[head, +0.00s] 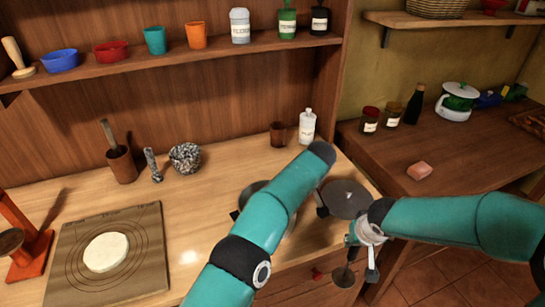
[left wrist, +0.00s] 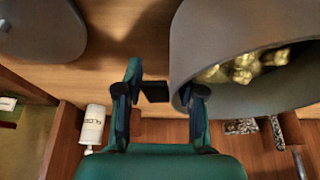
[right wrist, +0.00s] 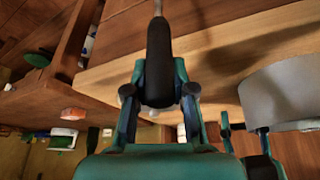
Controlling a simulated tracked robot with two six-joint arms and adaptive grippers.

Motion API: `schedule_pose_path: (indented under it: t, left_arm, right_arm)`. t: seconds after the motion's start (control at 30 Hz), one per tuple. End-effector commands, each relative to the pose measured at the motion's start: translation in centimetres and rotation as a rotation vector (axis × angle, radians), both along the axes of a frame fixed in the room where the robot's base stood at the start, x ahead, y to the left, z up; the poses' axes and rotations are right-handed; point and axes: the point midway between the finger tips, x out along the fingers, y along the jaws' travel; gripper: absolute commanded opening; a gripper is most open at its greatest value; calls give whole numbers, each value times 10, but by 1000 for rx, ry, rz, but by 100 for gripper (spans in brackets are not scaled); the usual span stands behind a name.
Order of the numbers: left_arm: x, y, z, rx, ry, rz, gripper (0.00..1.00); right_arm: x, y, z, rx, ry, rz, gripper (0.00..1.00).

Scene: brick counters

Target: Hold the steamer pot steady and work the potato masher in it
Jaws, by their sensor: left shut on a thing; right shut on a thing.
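The grey steamer pot (head: 248,192) stands on the counter, mostly hidden behind my left arm. In the left wrist view it (left wrist: 205,50) holds yellow potato pieces (left wrist: 243,68). My left gripper (left wrist: 160,92) is shut on the pot's black side handle (left wrist: 155,91); the arm hides this grip in the head view. My right gripper (head: 366,236) is shut on the potato masher's black handle (right wrist: 158,60). The masher's round plate (head: 343,277) hangs low beside the counter's front edge, outside the pot and to its right.
A flat grey lid (head: 345,199) lies right of the pot. A brown cup (head: 278,134) and white bottle (head: 307,126) stand behind. A board with dough (head: 106,252) lies at left. A pink block (head: 419,170) rests on the right counter.

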Motion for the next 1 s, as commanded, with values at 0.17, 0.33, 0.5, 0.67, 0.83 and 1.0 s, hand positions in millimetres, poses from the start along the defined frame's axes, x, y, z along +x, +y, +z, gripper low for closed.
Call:
schedule_pose_path:
  t: [0.17, 0.33, 0.5, 0.67, 0.83, 1.0]
  left_arm:
    - [-1, 0, -2, 2, 4, 0, 46]
    - [0, 0, -1, 1, 3, 1, 68]
    - [0, 0, -1, 0, 1, 0, 68]
    - [0, 0, 2, 0, 0, 1, 68]
    - [-2, 1, 16, 0, -1, 4, 68]
    - [-5, 4, 43, 0, -2, 16, 68]
  right_arm:
    - [0, 0, 0, 0, -1, 0, 0]
    - [0, 0, 0, 0, -1, 0, 0]
    - [0, 0, 0, 0, -1, 0, 0]
    - [0, 0, 2, 0, -1, 0, 0]
    - [0, -1, 9, 0, -1, -1, 0]
    - [0, -1, 23, 0, -1, 0, 0]
